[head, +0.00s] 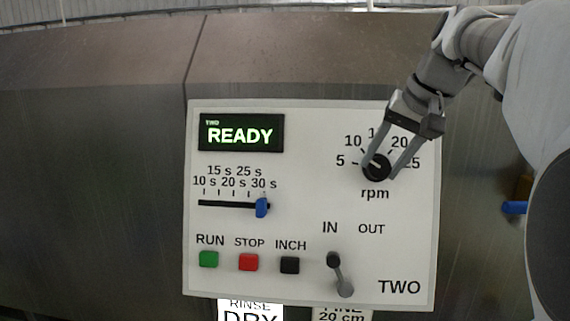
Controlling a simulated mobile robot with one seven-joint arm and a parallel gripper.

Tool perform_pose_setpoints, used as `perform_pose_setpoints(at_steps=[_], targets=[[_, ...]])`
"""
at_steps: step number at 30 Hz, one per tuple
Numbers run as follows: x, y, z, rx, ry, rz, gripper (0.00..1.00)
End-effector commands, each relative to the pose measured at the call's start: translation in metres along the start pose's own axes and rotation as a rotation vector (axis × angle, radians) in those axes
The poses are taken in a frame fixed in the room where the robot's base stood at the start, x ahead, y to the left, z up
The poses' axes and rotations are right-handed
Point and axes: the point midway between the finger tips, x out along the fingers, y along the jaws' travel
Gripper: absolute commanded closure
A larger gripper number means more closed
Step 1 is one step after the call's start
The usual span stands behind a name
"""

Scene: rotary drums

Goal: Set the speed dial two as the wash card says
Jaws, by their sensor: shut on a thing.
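The speed dial (377,168) is a round black knob on the white panel marked TWO, above the word rpm. Its scale shows 5, 10, 20 and 25, with the top mark partly hidden by my gripper. A small pale mark on the knob seems to point up and left, toward the 5 to 10 side; the exact setting is hard to read. My gripper (379,171) reaches in from the upper right, its two grey fingers shut on the dial from either side. No card that is clearly the wash card can be read in full.
The panel (310,190) also holds a READY display (241,133), a blue slider (262,207) near 30 s, RUN, STOP and INCH buttons (248,262), and an IN/OUT lever (340,275). Two cut-off labels, a RINSE/DRY one (250,312) and a 20 cm one (342,314), show below.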

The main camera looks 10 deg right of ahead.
Motion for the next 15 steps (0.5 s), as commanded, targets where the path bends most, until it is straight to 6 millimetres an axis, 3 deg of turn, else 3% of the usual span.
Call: perform_pose_setpoints(at_steps=[15], targets=[[0.0017, -0.0064, 0.0021, 0.315, -0.005, -0.367, 0.93]])
